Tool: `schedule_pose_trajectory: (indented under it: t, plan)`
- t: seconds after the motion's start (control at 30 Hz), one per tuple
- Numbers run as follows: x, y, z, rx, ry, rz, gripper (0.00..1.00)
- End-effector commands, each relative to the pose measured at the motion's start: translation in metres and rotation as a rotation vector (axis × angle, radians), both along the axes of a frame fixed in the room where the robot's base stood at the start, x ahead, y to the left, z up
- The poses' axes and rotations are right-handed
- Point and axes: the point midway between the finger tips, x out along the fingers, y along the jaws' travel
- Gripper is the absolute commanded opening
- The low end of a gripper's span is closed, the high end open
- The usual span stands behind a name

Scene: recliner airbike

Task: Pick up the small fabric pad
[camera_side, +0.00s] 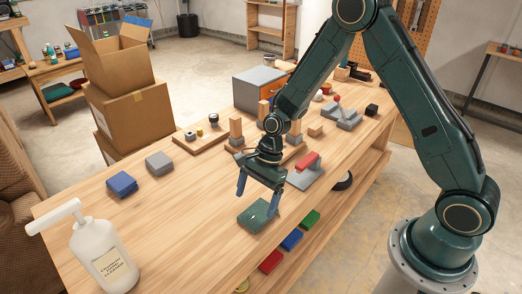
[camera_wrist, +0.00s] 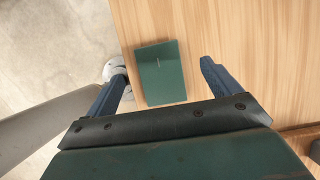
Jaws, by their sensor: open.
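A small, flat green pad (camera_side: 257,216) lies on the wooden table near its front edge. In the wrist view the green pad (camera_wrist: 161,72) shows whole, with a small light mark on its face. My gripper (camera_side: 257,195) is open and empty, pointing down just above the green pad. In the wrist view its two blue fingers (camera_wrist: 164,68) stand apart on either side of the pad. A blue pad (camera_side: 122,184) and a grey pad (camera_side: 159,163) lie apart at the left.
A white spray bottle (camera_side: 103,255) stands at the table's front left. A grey base with a red handle (camera_side: 307,163) is to the gripper's right. Wooden blocks on a board (camera_side: 203,136) and a grey box (camera_side: 261,90) stand behind. The table (camera_side: 180,225) left of the gripper is clear.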

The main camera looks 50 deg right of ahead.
Motion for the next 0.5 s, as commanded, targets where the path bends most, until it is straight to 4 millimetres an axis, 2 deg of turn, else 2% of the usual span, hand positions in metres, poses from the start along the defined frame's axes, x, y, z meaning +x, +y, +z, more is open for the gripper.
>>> schedule_pose_trajectory:
  t: [0.27, 0.5]
  plan:
    - [-0.001, 0.002, -0.005, 0.000, 0.002, 0.001, 0.89]
    - [-0.005, 0.015, -0.027, 0.001, 0.003, 0.002, 0.89]
